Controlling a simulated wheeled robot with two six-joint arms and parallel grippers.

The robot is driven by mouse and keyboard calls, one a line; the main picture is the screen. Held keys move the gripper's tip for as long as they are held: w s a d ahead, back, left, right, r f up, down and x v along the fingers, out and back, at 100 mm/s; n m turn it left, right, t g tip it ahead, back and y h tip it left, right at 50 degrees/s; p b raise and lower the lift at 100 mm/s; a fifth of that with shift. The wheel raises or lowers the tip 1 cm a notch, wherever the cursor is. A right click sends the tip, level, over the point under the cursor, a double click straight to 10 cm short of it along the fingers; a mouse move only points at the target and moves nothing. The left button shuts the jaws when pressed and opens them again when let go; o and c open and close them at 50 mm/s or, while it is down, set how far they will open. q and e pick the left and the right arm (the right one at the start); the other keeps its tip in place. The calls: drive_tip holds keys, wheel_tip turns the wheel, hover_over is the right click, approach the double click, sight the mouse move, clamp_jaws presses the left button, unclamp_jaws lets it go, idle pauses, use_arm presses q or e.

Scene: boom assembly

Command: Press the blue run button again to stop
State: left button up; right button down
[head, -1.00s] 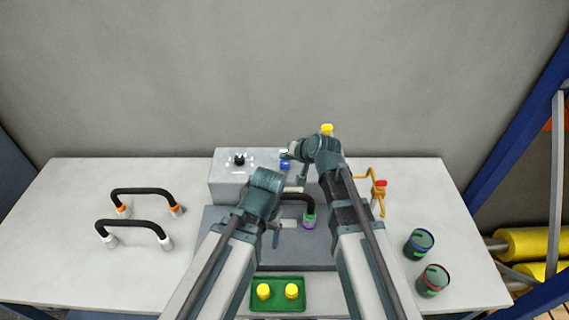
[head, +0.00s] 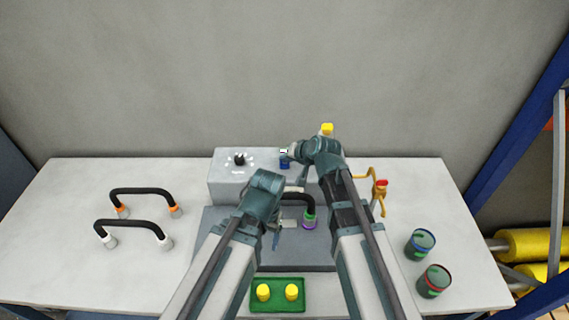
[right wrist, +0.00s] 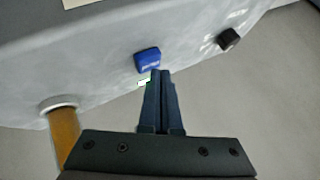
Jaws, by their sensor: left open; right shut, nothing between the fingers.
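The blue run button (head: 284,165) is on the grey control box (head: 223,184), partly covered by my right gripper (head: 289,155). In the right wrist view the blue button (right wrist: 148,60) sits just past my right fingertips (right wrist: 160,74), which are shut and empty. I cannot tell whether they touch it. A small green and white mark (right wrist: 145,82) shows beside the tips. My left gripper (head: 276,236) is lower, open, near the left side of a black hose (head: 296,196) with a purple-ringed right end. The hose's left end is hidden.
Two black handles (head: 142,190) lie at the left. A green tray (head: 278,308) with two yellow caps is at the front. Two dark cups (head: 420,243) stand at the right, near a yellow valve pipe (head: 372,180). A black knob (head: 239,159) sits on the box.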

sight(286, 165)
use_arm(q)
drive_tip(key=shift+f+b, duration=0.5)
drive_tip(key=shift+f, duration=0.05)
use_arm(e)
drive_tip(key=shift+f, duration=0.55)
use_arm(q)
drive_tip(key=shift+r, duration=0.2)
use_arm(e)
drive_tip(key=shift+r, duration=0.2)
use_arm(q)
drive_tip(key=shift+r+p, duration=0.75)
drive_tip(key=shift+p, duration=0.2)
use_arm(e)
drive_tip(key=shift+r, duration=0.8)
wheel_tip(286, 165, up, 5)
drive_tip(key=p, duration=0.5)
use_arm(q)
wheel_tip(286, 165, up, 5)
